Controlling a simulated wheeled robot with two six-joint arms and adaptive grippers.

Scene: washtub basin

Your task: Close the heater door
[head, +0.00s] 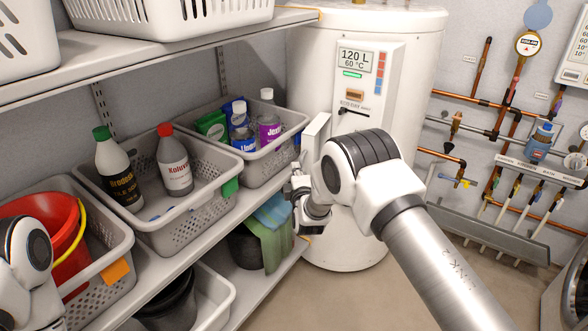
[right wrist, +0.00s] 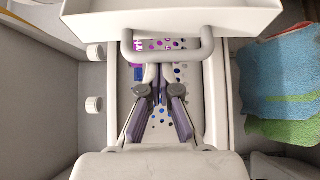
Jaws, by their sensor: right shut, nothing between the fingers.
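The white heater (head: 410,90) stands at the back centre in the head view. Its door (head: 315,132) stands out from the heater's left front, open, seen nearly edge-on and partly behind my right arm. In the right wrist view the white door panel (right wrist: 180,20) fills the top, with a grey U-shaped handle (right wrist: 208,50) below it. My right gripper (right wrist: 153,72) is shut and empty, its fingertips close to the handle; I cannot tell whether they touch. In the head view the right gripper (head: 299,188) is small beside the shelf. My left gripper is out of view.
Shelves on the left hold grey baskets (head: 165,225) with bottles; a red bucket (head: 45,225) sits nearest. Copper pipes and valves (head: 515,165) line the right wall. Floor (head: 440,270) shows right of the heater.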

